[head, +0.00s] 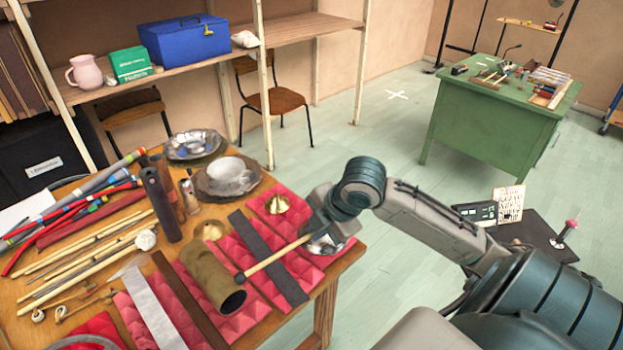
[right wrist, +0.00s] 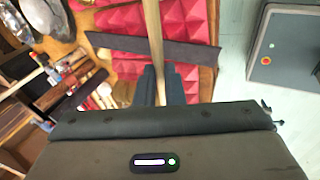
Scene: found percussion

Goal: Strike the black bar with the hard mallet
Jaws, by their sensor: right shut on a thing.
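My right gripper (head: 318,232) is shut on the wooden handle of the hard mallet (head: 275,260). The mallet points left and down, its small dark head near the mouth of an olive-brown metal tube. The handle passes across the black bar (head: 262,250) in the head view; the height between them cannot be told. The black bar is long, flat and dark, lying on red foam pads. In the right wrist view, the fingers (right wrist: 161,85) hold the handle (right wrist: 152,35), which crosses in front of the black bar (right wrist: 190,54). My left gripper is out of view.
The olive-brown tube (head: 212,272) lies just left of the black bar. A dark brown bar (head: 187,300) and a light grey bar (head: 150,310) lie further left. Red foam pads (head: 295,268) cover the table's right part. Several sticks and metal dishes fill the left and back.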

